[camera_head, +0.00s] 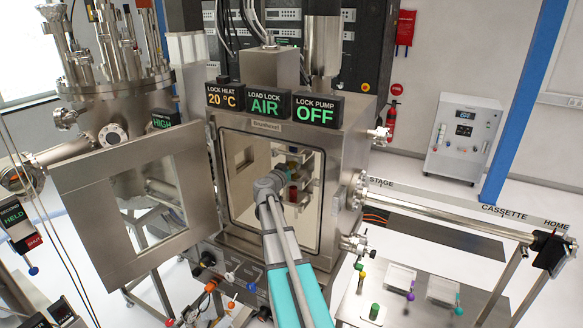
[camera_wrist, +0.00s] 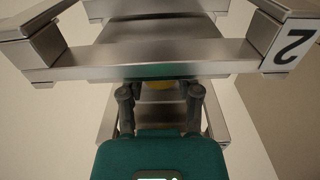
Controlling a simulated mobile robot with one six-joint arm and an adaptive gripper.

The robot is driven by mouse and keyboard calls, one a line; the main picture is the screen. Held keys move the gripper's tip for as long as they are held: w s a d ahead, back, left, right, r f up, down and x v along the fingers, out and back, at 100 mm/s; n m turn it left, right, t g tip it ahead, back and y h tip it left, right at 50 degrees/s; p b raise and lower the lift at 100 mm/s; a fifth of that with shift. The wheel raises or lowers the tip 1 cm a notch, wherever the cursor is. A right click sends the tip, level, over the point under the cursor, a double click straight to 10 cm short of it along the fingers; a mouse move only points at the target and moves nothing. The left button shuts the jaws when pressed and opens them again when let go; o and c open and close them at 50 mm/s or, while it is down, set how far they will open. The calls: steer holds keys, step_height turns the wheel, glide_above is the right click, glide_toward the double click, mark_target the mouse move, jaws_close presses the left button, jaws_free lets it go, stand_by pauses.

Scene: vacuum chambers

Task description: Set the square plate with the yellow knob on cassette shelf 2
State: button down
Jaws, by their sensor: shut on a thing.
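My gripper (camera_wrist: 160,97) is inside the load lock chamber, reached through its open door. Its two dark fingers are closed around a yellow knob (camera_wrist: 158,85), of which only a sliver shows. The square plate under the knob cannot be made out clearly against the grey metal. Cassette shelf 2 (camera_wrist: 170,60), with a black 2 on its white label (camera_wrist: 290,48), lies right in front of the fingers. I cannot tell whether the plate touches the shelf. In the head view the cassette (camera_head: 313,160) shows through the opening, partly hidden by my arm.
The chamber door (camera_head: 72,190) stands open to the left. A red item (camera_head: 293,194) shows near the cassette. Signs read AIR and pump OFF.

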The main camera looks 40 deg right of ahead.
steer(key=shift+f, duration=0.1)
steer(key=shift+c, duration=1.1)
jaws_free()
steer(key=shift+a, duration=0.1)
steer(key=v, duration=1.3)
steer(key=shift+s+a, duration=0.2)
steer(key=shift+a, duration=0.15)
stand_by(0.4)
stand_by(0.6)
